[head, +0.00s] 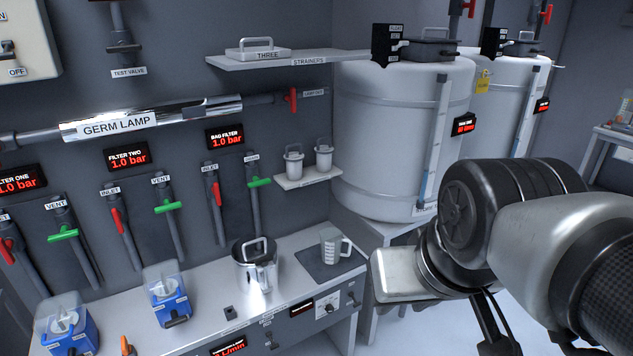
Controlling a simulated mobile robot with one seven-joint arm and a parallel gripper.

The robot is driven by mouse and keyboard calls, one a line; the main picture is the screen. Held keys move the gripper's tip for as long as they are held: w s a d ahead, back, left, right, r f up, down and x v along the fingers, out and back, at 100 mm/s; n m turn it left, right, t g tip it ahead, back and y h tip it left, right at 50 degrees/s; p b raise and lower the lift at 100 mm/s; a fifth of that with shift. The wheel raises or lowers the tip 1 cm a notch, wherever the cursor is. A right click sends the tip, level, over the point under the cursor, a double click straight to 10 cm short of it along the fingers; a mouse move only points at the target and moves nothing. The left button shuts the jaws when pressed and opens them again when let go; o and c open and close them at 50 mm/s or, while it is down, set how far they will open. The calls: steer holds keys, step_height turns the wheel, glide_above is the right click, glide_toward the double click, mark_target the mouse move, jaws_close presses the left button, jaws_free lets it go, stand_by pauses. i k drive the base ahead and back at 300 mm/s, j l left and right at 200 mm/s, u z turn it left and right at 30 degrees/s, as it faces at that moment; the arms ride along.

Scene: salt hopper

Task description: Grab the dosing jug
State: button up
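The dosing jug (332,246) looks like a small grey-white jug with a handle on its right side and markings on its front. It stands upright on a dark mat (318,268) at the right end of the workbench. My gripper (490,335) is at the lower right, to the right of the jug and apart from it. Only dark finger parts show at the bottom edge, so its opening cannot be made out. My arm covers the lower right of the view.
A shiny lidded metal pot (255,270) stands left of the jug. Two blue devices (168,298) sit further left. A small shelf (307,178) with two canisters is above the jug. Large white tanks (395,140) stand behind at right. Red and green valve handles line the wall.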

mark_target(331, 239)
steer(key=i+l+u, duration=0.1)
steer(key=i+l, duration=0.15)
steer(key=i, duration=0.3)
steer(key=i+l+u, duration=0.1)
steer(key=i+l, duration=0.2)
steer(key=i, duration=0.25)
steer(key=i+l+u, duration=0.1)
steer(key=i+l, duration=0.25)
steer(key=i, duration=0.15)
